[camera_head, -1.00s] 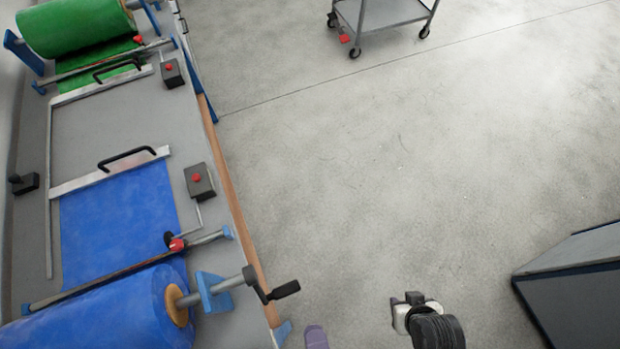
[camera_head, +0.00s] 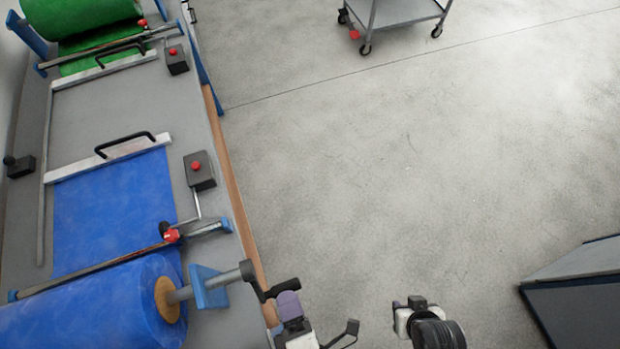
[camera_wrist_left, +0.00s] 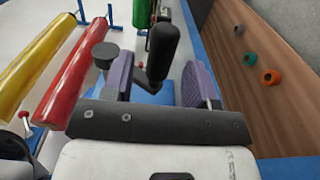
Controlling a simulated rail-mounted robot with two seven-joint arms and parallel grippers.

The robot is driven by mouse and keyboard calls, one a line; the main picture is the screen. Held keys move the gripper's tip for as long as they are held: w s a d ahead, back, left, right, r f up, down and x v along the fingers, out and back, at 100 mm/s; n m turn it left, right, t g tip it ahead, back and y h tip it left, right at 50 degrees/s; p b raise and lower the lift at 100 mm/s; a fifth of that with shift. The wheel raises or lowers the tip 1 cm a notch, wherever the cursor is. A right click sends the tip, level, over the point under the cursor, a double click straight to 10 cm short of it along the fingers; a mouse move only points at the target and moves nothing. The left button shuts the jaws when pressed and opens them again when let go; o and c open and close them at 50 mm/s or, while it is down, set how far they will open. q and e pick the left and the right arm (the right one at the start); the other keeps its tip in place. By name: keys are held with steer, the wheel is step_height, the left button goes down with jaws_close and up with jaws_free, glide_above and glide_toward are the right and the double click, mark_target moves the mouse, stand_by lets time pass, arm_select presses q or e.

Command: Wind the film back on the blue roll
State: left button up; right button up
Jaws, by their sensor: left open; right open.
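The blue roll (camera_head: 90,305) lies at the lower left in the head view, on the grey bench. Its blue film (camera_head: 115,205) runs out flat under a rod to a pale bar with a black handle (camera_head: 125,145). The roll's crank (camera_head: 283,289) sticks out past the bench's right edge. My left gripper (camera_head: 318,315) is open beside the crank. In the left wrist view the black crank grip (camera_wrist_left: 163,45) stands between its purple fingers (camera_wrist_left: 160,82), which are not closed on it. My right gripper (camera_head: 415,305) is open and empty over the floor.
A green roll (camera_head: 80,15) is at the bench's far end. Red-button boxes (camera_head: 199,172) sit along the bench. A grey cart (camera_head: 400,12) stands at the top, a dark-sided unit (camera_head: 580,295) at right. Open floor (camera_head: 400,160) lies between. Red (camera_wrist_left: 75,75) and yellow (camera_wrist_left: 35,62) rolls show in the wrist view.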

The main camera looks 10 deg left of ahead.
arm_select(q)
steer(key=shift+x, duration=1.45)
jaws_close()
